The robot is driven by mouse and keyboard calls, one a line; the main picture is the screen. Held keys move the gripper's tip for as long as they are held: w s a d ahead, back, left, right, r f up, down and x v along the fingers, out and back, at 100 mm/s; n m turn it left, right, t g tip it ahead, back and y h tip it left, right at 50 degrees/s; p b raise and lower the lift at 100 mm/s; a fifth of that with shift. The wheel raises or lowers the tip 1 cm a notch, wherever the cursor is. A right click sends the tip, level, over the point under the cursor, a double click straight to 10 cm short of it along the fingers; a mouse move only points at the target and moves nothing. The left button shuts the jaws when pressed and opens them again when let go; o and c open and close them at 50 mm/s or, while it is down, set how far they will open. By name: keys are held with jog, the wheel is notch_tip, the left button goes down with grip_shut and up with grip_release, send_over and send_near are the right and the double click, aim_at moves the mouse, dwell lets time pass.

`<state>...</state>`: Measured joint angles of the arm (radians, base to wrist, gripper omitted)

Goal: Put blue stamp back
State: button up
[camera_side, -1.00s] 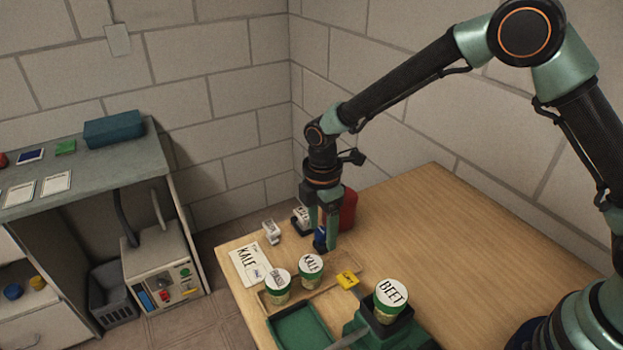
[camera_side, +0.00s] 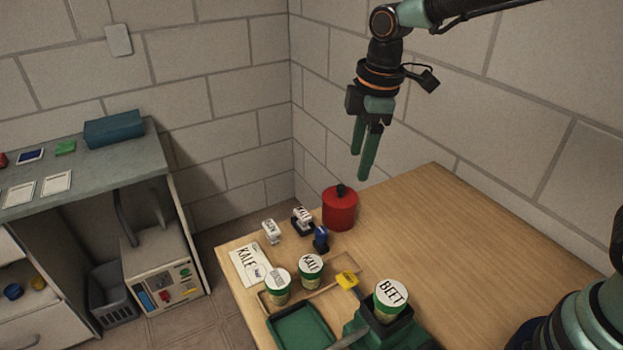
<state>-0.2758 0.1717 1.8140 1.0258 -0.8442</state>
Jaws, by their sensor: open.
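The blue stamp (camera_side: 321,238) stands on the wooden table, just in front of a red round container and beside a white-topped stamp with a dark base. Nothing holds it. My gripper (camera_side: 364,165) is high above the table, up and to the right of the blue stamp. Its two green fingers point down, apart and empty. I cannot tell whether the blue stamp sits in a holder.
A red container (camera_side: 340,208) with a dark knob, a white-topped stamp (camera_side: 302,219) and a white stamp (camera_side: 271,231) stand close by. A KALE card (camera_side: 250,265), lidded cups (camera_side: 311,268), a green tray (camera_side: 302,328) and a BEET cup (camera_side: 390,299) are nearer. The table's right side is clear.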

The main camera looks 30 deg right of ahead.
jog(key=s+d+r+m+t, duration=0.4)
jog(key=s+d+m, duration=0.7)
jog(key=s+m, duration=0.1)
jog(key=shift+d+r+m, duration=0.25)
jog(key=shift+r+m, duration=0.15)
dwell(0.6)
